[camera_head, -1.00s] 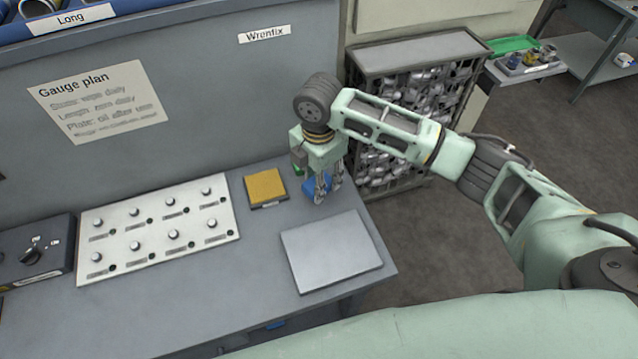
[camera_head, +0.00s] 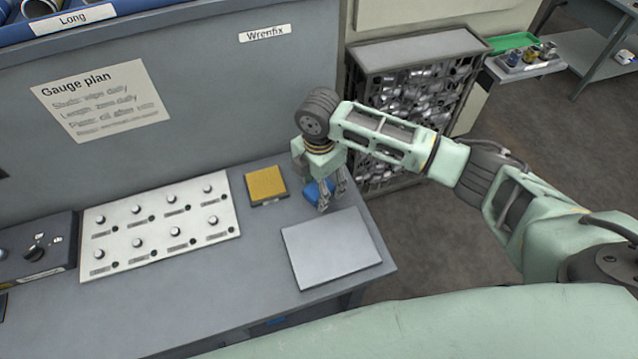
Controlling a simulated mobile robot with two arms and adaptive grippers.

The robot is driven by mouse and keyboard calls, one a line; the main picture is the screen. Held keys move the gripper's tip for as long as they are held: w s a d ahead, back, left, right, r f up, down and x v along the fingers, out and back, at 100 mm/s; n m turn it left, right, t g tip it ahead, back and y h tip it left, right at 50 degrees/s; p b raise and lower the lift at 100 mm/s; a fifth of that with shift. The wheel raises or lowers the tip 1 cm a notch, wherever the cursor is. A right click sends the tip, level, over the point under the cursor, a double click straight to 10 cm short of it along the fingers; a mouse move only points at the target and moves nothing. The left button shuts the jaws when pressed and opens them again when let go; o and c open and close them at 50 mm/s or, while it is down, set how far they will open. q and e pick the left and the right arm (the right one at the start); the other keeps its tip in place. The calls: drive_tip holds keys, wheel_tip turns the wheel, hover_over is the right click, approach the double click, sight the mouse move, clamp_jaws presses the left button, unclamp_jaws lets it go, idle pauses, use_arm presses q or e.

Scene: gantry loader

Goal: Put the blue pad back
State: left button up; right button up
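The blue pad (camera_head: 313,191) lies on the grey bench top, to the right of the yellow pad (camera_head: 265,184). It is partly hidden behind my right gripper (camera_head: 334,197). That gripper points down, with its fingertips apart at the right side of the blue pad. I see no pad between the fingers, and I cannot tell whether a finger touches the blue pad. My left gripper is out of view.
A flat grey plate (camera_head: 335,249) lies at the bench's front right corner. A white panel with several knobs (camera_head: 160,228) and a dark switch box (camera_head: 38,248) stand on the left. A wire cage of metal parts (camera_head: 405,100) stands beyond the bench.

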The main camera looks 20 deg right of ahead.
drive_tip(key=shift+r, duration=0.1)
drive_tip(key=shift+r, duration=0.3)
wheel_tip(320, 180, up, 12)
drive_tip(key=b, duration=0.2)
drive_tip(key=shift+f+b, duration=0.2)
drive_tip(key=shift+b, duration=0.1)
drive_tip(key=shift+f, duration=0.1)
